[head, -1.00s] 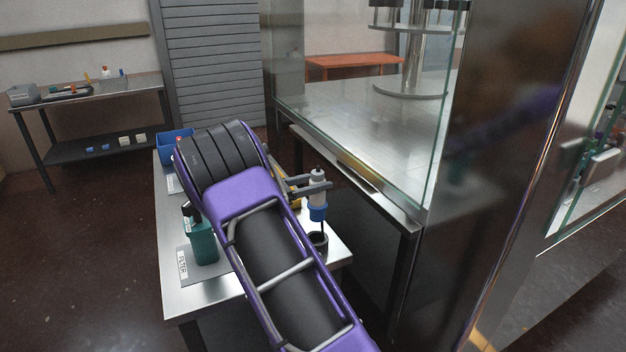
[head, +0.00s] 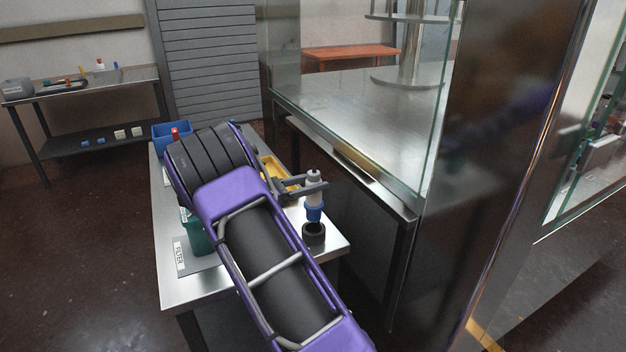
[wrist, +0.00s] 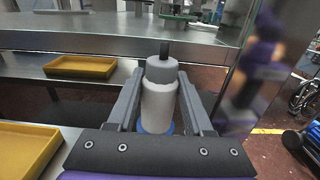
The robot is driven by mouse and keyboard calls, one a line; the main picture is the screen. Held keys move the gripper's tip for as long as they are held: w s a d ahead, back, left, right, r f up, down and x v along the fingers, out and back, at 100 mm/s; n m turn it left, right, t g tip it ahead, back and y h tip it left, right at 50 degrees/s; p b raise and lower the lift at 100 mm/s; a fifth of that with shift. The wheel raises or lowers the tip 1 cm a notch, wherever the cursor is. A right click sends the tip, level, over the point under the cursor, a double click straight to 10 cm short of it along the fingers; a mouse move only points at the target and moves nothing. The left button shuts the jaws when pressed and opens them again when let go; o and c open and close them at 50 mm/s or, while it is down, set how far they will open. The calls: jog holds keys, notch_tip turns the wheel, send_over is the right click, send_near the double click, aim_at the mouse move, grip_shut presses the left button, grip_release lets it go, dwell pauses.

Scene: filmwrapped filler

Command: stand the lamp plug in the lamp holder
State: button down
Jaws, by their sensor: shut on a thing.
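The lamp plug (head: 314,205) is a pale grey and white cylinder with a blue collar, about upright. My gripper (head: 312,184) is shut on its upper body. In the wrist view the plug (wrist: 159,103) stands between the two fingers (wrist: 160,92), with a dark stub on its top. The lamp holder (head: 314,235), a short black ring on the steel table, is directly below the blue collar. The collar sits just above the ring's rim. The plug's dark lower stem is hidden, seemingly inside the ring. The holder is not seen in the wrist view.
The steel table (head: 200,291) also bears a teal container (head: 196,236), partly behind my arm, a yellow tray (head: 274,172) and a blue bin (head: 172,134). A glass-walled cabinet (head: 345,125) stands close on the right.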

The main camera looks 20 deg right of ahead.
aim_at(313, 205)
jog(key=shift+f+b, duration=1.45)
jog(key=shift+f, duration=1.65)
jog(key=shift+f, duration=0.35)
jog(key=shift+c, duration=1.1)
grip_release()
